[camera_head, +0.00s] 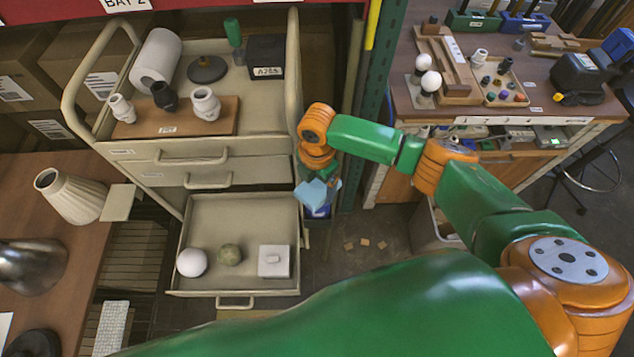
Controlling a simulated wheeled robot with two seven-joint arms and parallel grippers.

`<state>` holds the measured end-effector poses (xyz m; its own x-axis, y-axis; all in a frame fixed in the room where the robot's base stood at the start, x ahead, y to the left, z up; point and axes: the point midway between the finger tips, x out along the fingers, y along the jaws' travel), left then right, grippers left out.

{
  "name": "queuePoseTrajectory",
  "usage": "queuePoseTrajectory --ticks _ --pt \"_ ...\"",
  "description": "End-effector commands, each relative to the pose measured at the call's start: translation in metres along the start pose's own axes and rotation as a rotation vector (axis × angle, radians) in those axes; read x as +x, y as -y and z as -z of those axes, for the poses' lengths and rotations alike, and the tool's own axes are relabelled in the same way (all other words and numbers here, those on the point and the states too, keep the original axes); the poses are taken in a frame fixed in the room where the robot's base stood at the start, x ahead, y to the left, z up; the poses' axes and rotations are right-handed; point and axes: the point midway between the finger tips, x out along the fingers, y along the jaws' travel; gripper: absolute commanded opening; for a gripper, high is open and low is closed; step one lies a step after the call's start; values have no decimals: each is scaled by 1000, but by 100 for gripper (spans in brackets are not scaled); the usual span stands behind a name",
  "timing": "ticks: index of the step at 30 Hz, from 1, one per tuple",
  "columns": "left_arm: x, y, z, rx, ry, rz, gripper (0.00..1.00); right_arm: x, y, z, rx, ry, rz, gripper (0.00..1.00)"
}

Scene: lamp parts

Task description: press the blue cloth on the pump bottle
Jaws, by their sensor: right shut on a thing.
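A light blue cloth (314,193) hangs at the end of my right arm, just right of the cart's open drawer. My right gripper (322,180) is shut on the cloth; its fingertips are small and partly covered by it. A dark blue thing (318,211) shows directly below the cloth, mostly hidden; I cannot tell whether it is the pump bottle or whether the cloth touches it. No pump bottle shows clearly anywhere else. My left gripper is not in view.
A beige cart (215,150) carries a paper roll (156,58), sockets and a black box (266,57). Its open drawer (215,211) holds a white ball, a greenish ball and a white box. A workbench (480,105) stands at the right. Small scraps (365,242) lie on the floor.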

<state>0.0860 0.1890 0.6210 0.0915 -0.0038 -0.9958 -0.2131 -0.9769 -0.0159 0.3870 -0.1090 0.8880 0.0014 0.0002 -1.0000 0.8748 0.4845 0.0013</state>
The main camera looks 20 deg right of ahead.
Motion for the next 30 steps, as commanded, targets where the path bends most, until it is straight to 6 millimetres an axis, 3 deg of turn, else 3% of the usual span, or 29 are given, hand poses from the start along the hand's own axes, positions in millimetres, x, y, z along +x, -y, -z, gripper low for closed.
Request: queuePoseTrajectory --ticks 13,20,30 --pt "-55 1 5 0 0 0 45 -51 0 0 0 0 0 42" --pt "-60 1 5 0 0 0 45 -69 0 0 0 0 -1 42" --pt "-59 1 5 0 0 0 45 -68 0 0 0 0 0 42"
